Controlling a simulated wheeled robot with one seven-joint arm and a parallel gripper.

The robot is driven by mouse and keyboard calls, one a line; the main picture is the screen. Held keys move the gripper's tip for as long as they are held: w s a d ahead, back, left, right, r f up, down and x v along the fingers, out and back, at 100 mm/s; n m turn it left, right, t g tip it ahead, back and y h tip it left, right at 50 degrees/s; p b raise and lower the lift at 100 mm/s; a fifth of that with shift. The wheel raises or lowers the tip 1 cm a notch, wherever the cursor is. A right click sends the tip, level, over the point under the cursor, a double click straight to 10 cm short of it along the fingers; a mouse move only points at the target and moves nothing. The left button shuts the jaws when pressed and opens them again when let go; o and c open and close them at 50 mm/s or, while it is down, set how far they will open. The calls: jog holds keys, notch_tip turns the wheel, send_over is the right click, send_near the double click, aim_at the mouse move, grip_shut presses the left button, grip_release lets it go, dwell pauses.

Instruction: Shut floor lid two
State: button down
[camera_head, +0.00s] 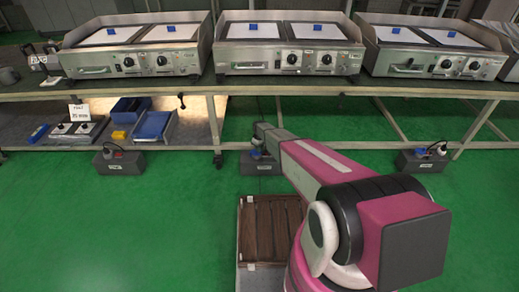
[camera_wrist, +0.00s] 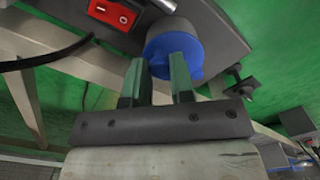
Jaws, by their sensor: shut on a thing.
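Three dark grey socket boxes stand on the green floor in the head view; the middle one (camera_head: 262,168) is at the far end of my arm. Its red rocker switch (camera_wrist: 115,12) shows in the wrist view. The round blue lid (camera_wrist: 172,36) is beside the switch. My gripper (camera_wrist: 157,72) has its two green fingers at the blue lid, shut on it with a gap between them. The fingers cover part of the lid. I cannot tell how far the lid stands open. In the head view my arm hides the gripper.
The left box (camera_head: 122,162) and right box (camera_head: 420,161) stand on the floor at either side. A long bench carrying griddles (camera_head: 290,60) runs above, with table legs behind. A wooden crate (camera_head: 270,235) is below my arm. Green floor is free at the left.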

jog(key=c, duration=1)
grip_release()
notch_tip(320, 180, up, 11)
jog(key=shift+f, duration=0.1)
jog(key=s+d+r+m, duration=0.3)
jog(key=s+r, duration=0.5)
jog(key=s, duration=0.4)
jog(key=s+d+r+m, duration=0.3)
jog(key=s+d+r, duration=0.3)
jog(key=s+r, duration=0.3)
jog(key=s+d+r+m, duration=0.2)
jog(key=s+d+r, duration=0.3)
jog(key=s, duration=1.2)
jog(key=shift+s+d+r+m, duration=0.15)
jog(key=shift+r+m, duration=0.25)
jog(key=shift+r, duration=1.4)
